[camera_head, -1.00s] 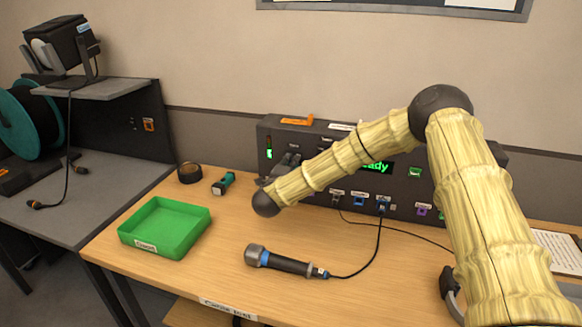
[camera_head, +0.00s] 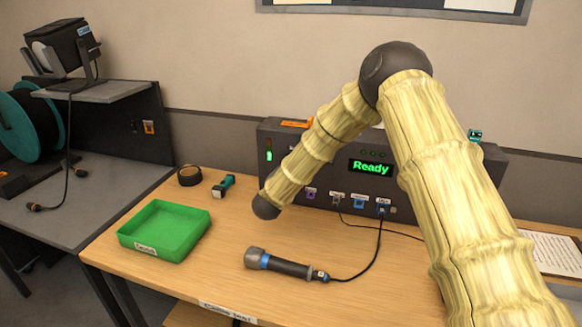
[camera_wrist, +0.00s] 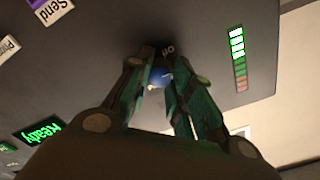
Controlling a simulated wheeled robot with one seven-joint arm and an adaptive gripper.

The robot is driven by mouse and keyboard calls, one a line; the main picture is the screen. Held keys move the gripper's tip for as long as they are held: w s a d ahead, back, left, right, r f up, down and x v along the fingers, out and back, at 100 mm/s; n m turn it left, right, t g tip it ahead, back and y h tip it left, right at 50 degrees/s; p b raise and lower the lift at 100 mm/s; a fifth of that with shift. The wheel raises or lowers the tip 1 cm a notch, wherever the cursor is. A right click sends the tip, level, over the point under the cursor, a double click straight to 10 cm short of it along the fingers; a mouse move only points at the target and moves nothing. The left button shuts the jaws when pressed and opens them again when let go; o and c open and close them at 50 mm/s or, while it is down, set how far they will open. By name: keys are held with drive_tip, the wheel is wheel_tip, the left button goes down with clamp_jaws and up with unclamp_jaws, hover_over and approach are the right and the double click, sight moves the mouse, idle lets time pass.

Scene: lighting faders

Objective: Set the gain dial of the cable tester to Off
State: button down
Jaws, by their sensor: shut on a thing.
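The cable tester (camera_head: 440,160) is the long dark box at the back of the bench, with a green "Ready" display (camera_head: 371,167). In the wrist view my gripper (camera_wrist: 160,82) is shut on a small blue knob, the gain dial (camera_wrist: 158,76), with a finger on each side. A light mark shows on the dial. A small label (camera_wrist: 167,50) beside it appears upside down and seems to read Off, partly covered. Where the dial's mark points is unclear. In the head view my arm hides both gripper and dial.
A level meter (camera_wrist: 238,58) with green and red segments is beside the dial. A microphone (camera_head: 280,264) lies in front, its cable plugged into the tester. A green tray (camera_head: 165,230), a small torch (camera_head: 223,185) and a tape roll (camera_head: 190,175) are on the left.

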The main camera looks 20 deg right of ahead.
drive_tip(key=shift+f+n+p, duration=0.1)
drive_tip(key=shift+n+p, duration=0.4)
drive_tip(key=shift+n, duration=3.7)
drive_tip(key=c, duration=1.2)
unclamp_jaws()
drive_tip(key=shift+c, duration=0.2)
drive_tip(key=v, duration=1.2)
